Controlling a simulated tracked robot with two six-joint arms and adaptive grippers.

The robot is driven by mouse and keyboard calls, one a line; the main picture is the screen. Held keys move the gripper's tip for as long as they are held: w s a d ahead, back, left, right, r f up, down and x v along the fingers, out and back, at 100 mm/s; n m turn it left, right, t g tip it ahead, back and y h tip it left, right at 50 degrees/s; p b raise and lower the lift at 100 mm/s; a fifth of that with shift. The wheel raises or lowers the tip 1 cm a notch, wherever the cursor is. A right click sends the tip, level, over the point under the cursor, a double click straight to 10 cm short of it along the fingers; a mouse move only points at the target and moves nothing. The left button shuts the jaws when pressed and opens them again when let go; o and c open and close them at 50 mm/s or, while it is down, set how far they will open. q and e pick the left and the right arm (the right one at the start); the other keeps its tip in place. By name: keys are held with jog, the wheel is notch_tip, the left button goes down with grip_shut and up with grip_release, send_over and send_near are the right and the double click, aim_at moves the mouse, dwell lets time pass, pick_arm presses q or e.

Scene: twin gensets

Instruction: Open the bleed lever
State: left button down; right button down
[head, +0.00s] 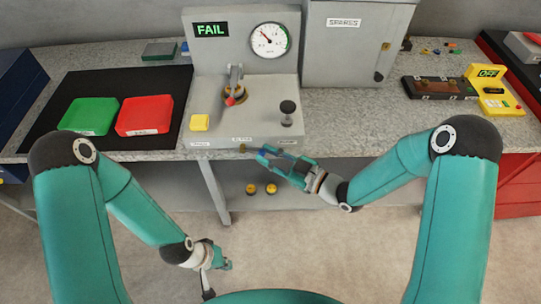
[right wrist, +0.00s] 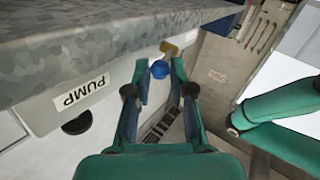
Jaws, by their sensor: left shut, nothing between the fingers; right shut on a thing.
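The bleed lever shows in the right wrist view as a blue rounded end (right wrist: 160,69) beside a brass-coloured fitting (right wrist: 169,48), low at the bench front. My right gripper (right wrist: 159,72) has its two fingers on either side of the blue end and is shut on it. In the head view my right gripper (head: 264,153) is at the front edge of the grey test stand, near a small brass part (head: 243,148). The fingers partly hide the lever there. My left gripper (head: 224,265) is shut and empty, low over the floor, away from the bench.
The test stand (head: 212,118) carries a FAIL display (head: 211,29), a gauge (head: 269,40), a red-tipped clamp (head: 233,93), a yellow block (head: 200,122) and a black knob (head: 287,110). Green (head: 88,116) and red (head: 145,115) trays lie left. A PUMP label (right wrist: 80,93) is near the right gripper.

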jog(key=r+n+h, duration=0.1)
jog(key=a+r+n+g+h, duration=0.1)
jog(key=h, duration=0.1)
jog(key=r+n+g+h, duration=0.1)
jog(key=r+h, duration=0.1)
jog(key=shift+a, duration=0.35)
jog(key=shift+a+r+n+g+h+b, duration=0.15)
jog(key=shift+a+r+n+h+b, duration=0.35)
jog(key=shift+h+b, duration=0.85)
jog(key=shift+a+r+n+g+h+b, duration=0.2)
jog(key=shift+a+n+h+b, duration=0.45)
jog(key=shift+b, duration=1)
jog(key=shift+a+r+n+g+h+b, duration=0.25)
jog(key=shift+a+h+b, duration=0.4)
jog(key=shift+h+b, duration=0.85)
